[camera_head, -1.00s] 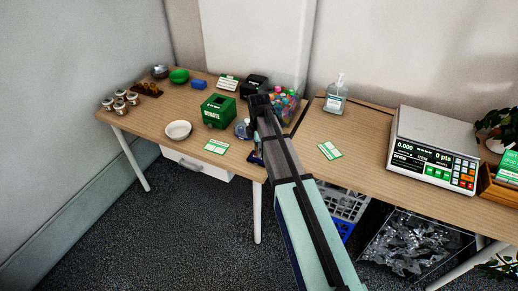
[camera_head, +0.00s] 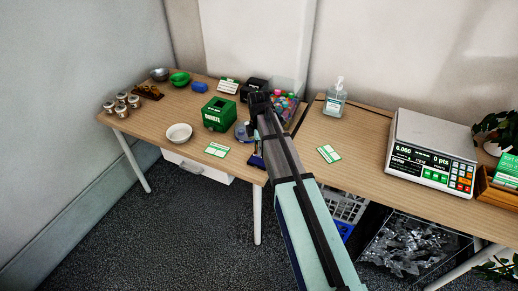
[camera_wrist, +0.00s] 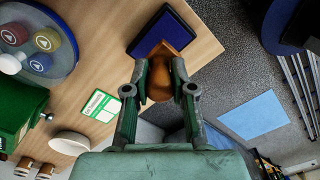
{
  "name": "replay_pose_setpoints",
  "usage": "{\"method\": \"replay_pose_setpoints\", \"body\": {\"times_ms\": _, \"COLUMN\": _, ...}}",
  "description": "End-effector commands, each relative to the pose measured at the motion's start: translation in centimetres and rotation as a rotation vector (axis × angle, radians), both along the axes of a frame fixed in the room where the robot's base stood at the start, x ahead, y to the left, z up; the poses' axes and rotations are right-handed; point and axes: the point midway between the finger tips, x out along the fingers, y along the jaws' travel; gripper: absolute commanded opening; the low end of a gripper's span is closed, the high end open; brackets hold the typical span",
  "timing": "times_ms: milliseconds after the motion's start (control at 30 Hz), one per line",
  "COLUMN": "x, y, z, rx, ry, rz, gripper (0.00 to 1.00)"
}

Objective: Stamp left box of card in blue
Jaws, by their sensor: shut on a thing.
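My gripper (camera_wrist: 160,82) is shut on a brown wooden stamp (camera_wrist: 162,66) in the wrist view. The stamp overlaps the near edge of a dark blue ink pad (camera_wrist: 170,27) at the table edge; I cannot tell whether they touch. The stamp's printing face is hidden. A green and white card (camera_wrist: 102,106) lies flat on the table, left of my gripper. It also shows in the head view (camera_head: 217,150). Another similar card (camera_head: 328,154) lies right of my arm. In the head view my arm hides most of the ink pad and the stamp cannot be made out.
A round clear holder (camera_wrist: 32,40) with coloured discs stands near the pad. A green donation box (camera_head: 218,113) and white bowl (camera_head: 179,132) stand left of my arm. A scale (camera_head: 432,145) and sanitizer bottle (camera_head: 334,100) stand right. The wood around the right card is clear.

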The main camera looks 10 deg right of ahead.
Motion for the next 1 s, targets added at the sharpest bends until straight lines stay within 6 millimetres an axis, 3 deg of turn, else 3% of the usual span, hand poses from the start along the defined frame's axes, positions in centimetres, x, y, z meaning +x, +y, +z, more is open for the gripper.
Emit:
{"method": "replay_pose_setpoints", "body": {"times_ms": 500, "x": 0.0, "y": 0.0, "z": 3.9, "rx": 0.000, "ry": -0.001, "rz": 0.000, "gripper": 0.02}}
{"method": "replay_pose_setpoints", "body": {"times_ms": 1000, "x": 0.1, "y": 0.0, "z": 3.8, "rx": 0.000, "ry": 0.000, "rz": 0.000, "gripper": 0.02}}
